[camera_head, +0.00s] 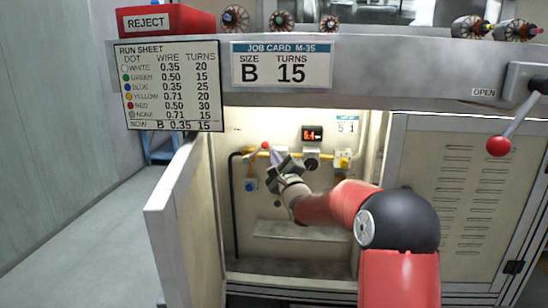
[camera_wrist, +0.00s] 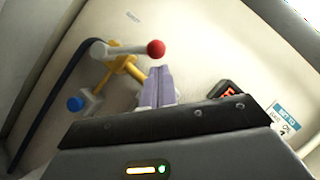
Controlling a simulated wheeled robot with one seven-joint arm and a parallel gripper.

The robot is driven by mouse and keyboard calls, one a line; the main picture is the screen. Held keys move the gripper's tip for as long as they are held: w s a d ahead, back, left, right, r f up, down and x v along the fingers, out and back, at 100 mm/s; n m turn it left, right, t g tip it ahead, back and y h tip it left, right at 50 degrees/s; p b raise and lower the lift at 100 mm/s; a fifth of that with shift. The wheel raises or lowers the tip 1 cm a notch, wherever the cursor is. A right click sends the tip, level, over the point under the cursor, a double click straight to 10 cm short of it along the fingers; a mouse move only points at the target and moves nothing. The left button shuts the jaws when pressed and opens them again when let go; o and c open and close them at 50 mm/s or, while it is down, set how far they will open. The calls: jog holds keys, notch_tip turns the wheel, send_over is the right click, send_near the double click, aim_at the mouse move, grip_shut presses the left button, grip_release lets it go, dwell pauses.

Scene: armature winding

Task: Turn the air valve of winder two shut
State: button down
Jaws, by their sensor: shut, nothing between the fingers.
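The air valve's grey lever (camera_wrist: 122,48) ends in a red knob (camera_wrist: 156,49); in the head view the red knob (camera_head: 265,145) shows inside the open cabinet. The lever sits over a yellow pipe (camera_wrist: 127,68) and lies at an angle to it. My gripper (camera_head: 275,156) is inside the cabinet, just right of the knob. In the wrist view its two pale fingers (camera_wrist: 157,82) are together and empty, with their tips just below the knob. I cannot tell whether they touch it. The wrist body hides part of the pipework.
The cabinet door (camera_head: 180,225) stands open at the left. A blue knob (camera_wrist: 75,103) hangs at lower left of the pipe. A red display (camera_head: 312,134) reads about 5.4. Another red-knobbed handle (camera_head: 498,146) is outside at the right, near an OPEN label.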

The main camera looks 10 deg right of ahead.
jog(key=shift+w+a+r, duration=0.1)
jog(key=shift+a+r, duration=0.1)
jog(key=shift+r, duration=0.15)
